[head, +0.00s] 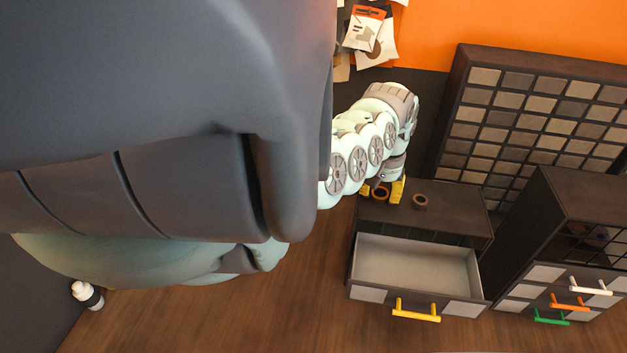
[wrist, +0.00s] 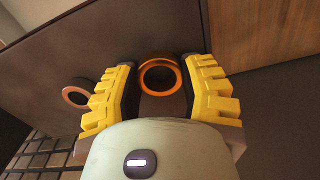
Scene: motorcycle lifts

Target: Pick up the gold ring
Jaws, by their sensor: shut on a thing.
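The gold ring (wrist: 160,94) stands between the yellow fingers of my gripper (wrist: 160,68) in the wrist view, with its opening facing the camera. My gripper is shut on it, a finger on each side. In the head view my gripper (head: 382,188) is at the top of a dark drawer cabinet (head: 455,212), near its back left, and the ring (head: 380,199) shows partly between the fingers. I cannot tell whether the ring still touches the cabinet top.
A second, copper-brown ring (head: 421,207) lies on the cabinet top to the right; it also shows in the wrist view (wrist: 87,103). The drawer (head: 415,265) below is open and looks empty. Another cabinet (head: 590,200) stands to the right, and a wall rack (head: 530,110) behind.

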